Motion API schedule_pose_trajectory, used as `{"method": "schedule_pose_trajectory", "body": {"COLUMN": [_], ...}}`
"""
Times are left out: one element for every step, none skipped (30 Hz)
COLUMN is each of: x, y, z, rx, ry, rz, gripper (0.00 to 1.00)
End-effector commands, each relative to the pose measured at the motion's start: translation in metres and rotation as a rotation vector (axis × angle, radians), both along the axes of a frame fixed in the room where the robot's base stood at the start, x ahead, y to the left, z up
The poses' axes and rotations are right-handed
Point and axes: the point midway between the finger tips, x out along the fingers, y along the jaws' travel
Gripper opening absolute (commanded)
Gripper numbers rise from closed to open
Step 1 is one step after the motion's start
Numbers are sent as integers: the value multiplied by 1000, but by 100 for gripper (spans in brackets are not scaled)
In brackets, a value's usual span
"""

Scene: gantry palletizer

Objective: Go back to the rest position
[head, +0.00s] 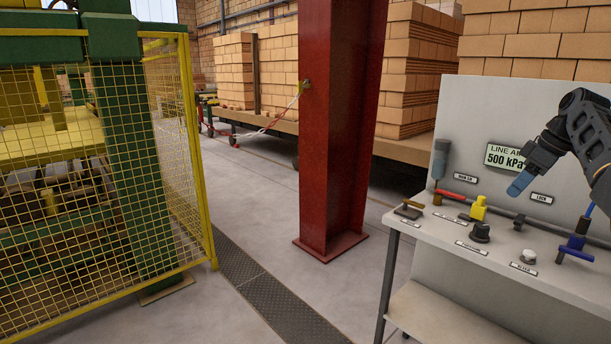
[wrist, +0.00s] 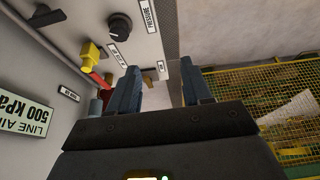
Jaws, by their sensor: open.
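My gripper (head: 519,186) is at the right of the head view, in front of the grey panel (head: 465,110) and above the bench top with its valves and knobs. Its blue-grey fingers point down and to the left. In the wrist view my gripper (wrist: 160,88) has its two fingers apart with nothing between them. Part of the brown lever (wrist: 152,75) shows beyond the gap. No contact with the bench or its fittings is visible. The rest position itself is not marked in either view.
The bench carries a yellow valve (head: 478,208), a black knob (head: 480,233), a pale button (head: 528,257) and a blue-handled fitting (head: 575,243). A pressure sign (head: 506,157) is on the panel. A red column (head: 333,130) and yellow mesh fence (head: 180,150) stand left, with clear floor between.

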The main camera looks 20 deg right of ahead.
Motion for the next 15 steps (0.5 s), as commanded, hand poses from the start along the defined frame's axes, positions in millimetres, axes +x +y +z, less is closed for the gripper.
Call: {"method": "schedule_pose_trajectory", "body": {"x": [2,3,4,6,7,8,10,11,13,14,15,17,19,20,22], "y": [3,4,5,7,9,11,13,15,17,20,22,27,30,33,38], "z": [-10,-14,-18,-24,-29,-35,-42,-48,-57,-64,-72,-82,-91,-100,-112], "rx": [-1,-2,-5,-6,-7,-9,-11,-12,-15,-18,-20,-23,-26,-28,-33], "ry": [1,-1,-3,-4,-5,-7,-9,-10,-12,-15,-18,-21,-24,-27,-32], "rz": [-4,-7,-10,-14,-18,-22,-27,-32,-38,-43,-48,-57,-63,-68,-78], "gripper": [49,49,49,49,49,49,49,49,49,49,49,49,49,49,49]}}
